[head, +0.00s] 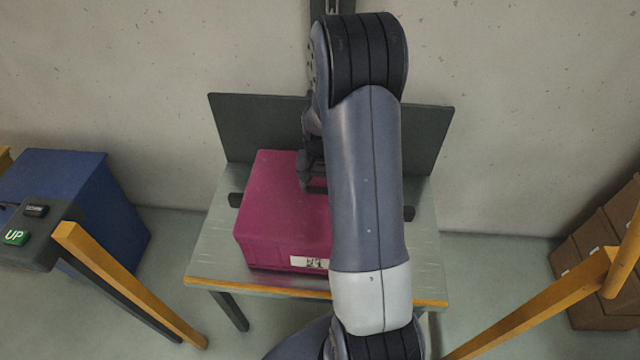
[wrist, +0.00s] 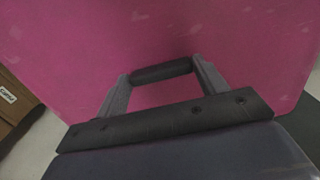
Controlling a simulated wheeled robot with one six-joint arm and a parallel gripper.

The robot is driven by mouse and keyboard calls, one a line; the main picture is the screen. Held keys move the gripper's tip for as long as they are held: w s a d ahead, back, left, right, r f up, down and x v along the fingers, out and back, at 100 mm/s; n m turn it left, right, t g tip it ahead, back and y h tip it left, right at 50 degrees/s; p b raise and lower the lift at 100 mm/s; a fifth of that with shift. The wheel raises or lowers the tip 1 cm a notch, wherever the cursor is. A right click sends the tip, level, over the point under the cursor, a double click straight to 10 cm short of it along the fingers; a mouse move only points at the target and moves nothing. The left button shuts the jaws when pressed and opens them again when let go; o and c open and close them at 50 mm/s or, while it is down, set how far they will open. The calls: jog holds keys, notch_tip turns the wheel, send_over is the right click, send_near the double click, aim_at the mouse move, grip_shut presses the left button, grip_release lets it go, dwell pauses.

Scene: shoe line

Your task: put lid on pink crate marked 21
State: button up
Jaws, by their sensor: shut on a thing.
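The pink crate (head: 270,255), with a white label reading 21 on its front, stands on the table. A flat pink lid (head: 280,200) covers its top in the head view; I see no clear gap between them, but cannot tell whether the lid is fully seated. The lid (wrist: 245,60) fills most of the wrist view. My gripper (head: 313,186) is over the lid, partly behind my arm. In the wrist view my gripper (wrist: 162,72) is shut on the lid's dark bar handle. My arm hides the right part of the crate and lid.
The grey table (head: 215,245) has a dark upright panel (head: 245,125) at its back and an orange front edge. A blue box (head: 70,190) stands left and brown cartons (head: 590,240) right. Orange rails (head: 125,285) flank the near sides.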

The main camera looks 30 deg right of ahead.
dwell(0.3)
jog(key=o, duration=1.1)
jog(key=shift+o, duration=1)
jog(key=shift+f, duration=0.1)
jog(key=shift+r+p, duration=2.35)
jog(key=shift+r, duration=1.2)
jog(key=shift+f, duration=0.1)
jog(key=shift+f+b, duration=2.4)
jog(key=shift+f, duration=1.05)
